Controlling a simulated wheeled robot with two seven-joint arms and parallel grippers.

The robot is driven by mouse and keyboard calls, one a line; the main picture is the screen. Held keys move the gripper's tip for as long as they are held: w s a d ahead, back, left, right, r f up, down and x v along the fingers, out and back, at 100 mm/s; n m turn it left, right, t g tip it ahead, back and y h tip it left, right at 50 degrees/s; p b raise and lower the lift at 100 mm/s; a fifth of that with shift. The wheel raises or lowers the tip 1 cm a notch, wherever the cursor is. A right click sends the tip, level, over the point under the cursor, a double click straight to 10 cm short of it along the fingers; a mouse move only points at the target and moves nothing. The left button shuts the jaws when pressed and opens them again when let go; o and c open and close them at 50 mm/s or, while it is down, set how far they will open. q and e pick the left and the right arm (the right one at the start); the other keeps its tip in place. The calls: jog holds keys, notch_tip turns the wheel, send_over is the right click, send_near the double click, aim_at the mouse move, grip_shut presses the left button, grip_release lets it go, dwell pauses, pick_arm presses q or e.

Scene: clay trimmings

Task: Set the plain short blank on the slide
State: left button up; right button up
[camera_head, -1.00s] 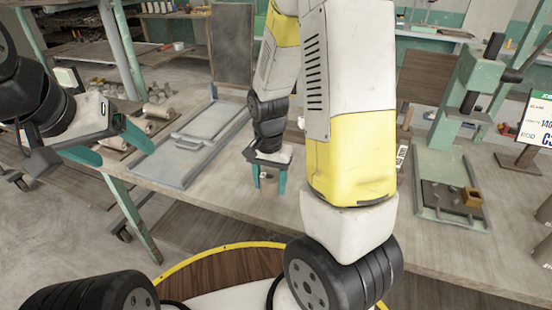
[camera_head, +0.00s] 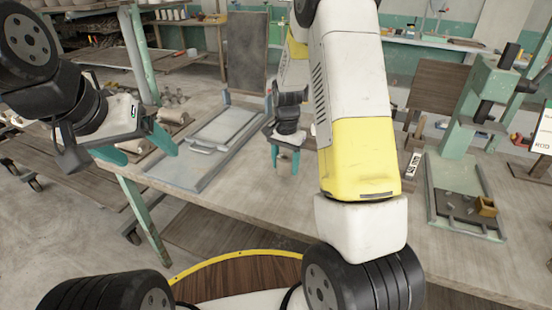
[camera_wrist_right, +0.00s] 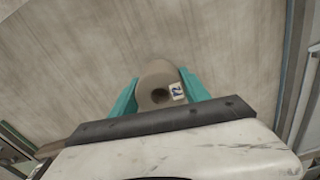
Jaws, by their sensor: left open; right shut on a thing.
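My right gripper (camera_head: 285,163) is over the wooden table, to the right of a grey metal frame with a handle (camera_head: 205,146), which may be the slide. In the right wrist view the same gripper (camera_wrist_right: 158,97) is shut on a grey-brown clay blank (camera_wrist_right: 154,71). The blank is round, with a dark hole and a small pale tag with a blue mark. Its height above the table is hard to tell. My left gripper (camera_head: 140,150) is open and empty at the left, in front of the frame's near left side.
A green press (camera_head: 470,120) stands at the right, its base plate holding a small yellow-brown block (camera_head: 486,206). Several clay cylinders (camera_head: 172,115) lie behind my left gripper. A dark upright panel (camera_head: 240,50) stands at the back. The wooden tabletop (camera_head: 350,200) has bare room near my right gripper.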

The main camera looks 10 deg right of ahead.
aim_at(285, 172)
jog(key=shift+w+f, duration=0.3)
jog(key=shift+f, duration=1.45)
jog(key=shift+f, duration=0.1)
jog(key=o, duration=1.7)
jog(key=shift+c, duration=0.2)
